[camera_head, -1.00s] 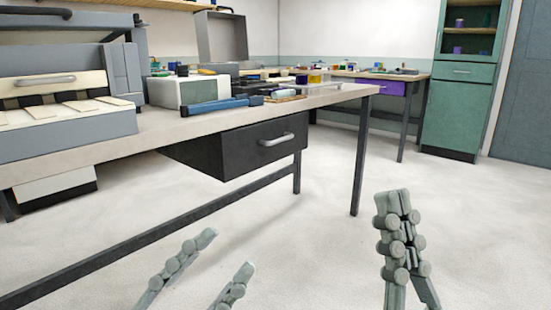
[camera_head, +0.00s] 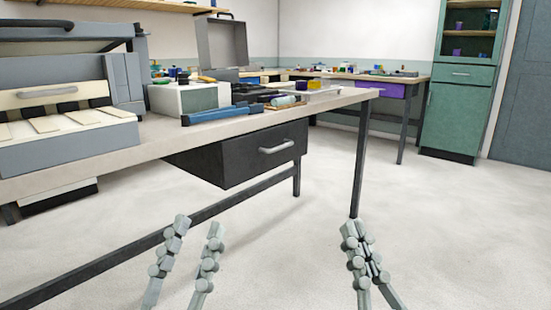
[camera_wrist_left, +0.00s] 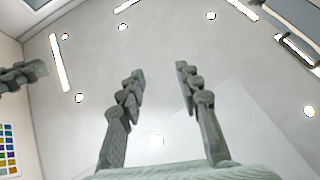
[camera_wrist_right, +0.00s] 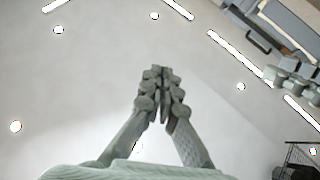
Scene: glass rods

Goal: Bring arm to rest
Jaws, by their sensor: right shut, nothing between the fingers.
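My left gripper (camera_head: 199,226) is low in the head view, in front of the workbench and over the pale floor. Its two fingers stand apart with nothing between them. The left wrist view also shows this open gripper (camera_wrist_left: 158,72) pointing up at the ceiling. My right gripper (camera_head: 356,228) is to its right, below the bench's front leg in the picture. Its fingers meet and hold nothing. The right wrist view shows the closed fingertips (camera_wrist_right: 157,72) against the ceiling.
The workbench (camera_head: 345,97) with a black drawer (camera_head: 250,155) stands ahead and to the left. It bears a grey device (camera_head: 60,140), a white box (camera_head: 195,95) and a blue tool (camera_head: 222,113). A green cabinet (camera_head: 455,110) stands at the back right. Open floor (camera_head: 460,230) lies to the right.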

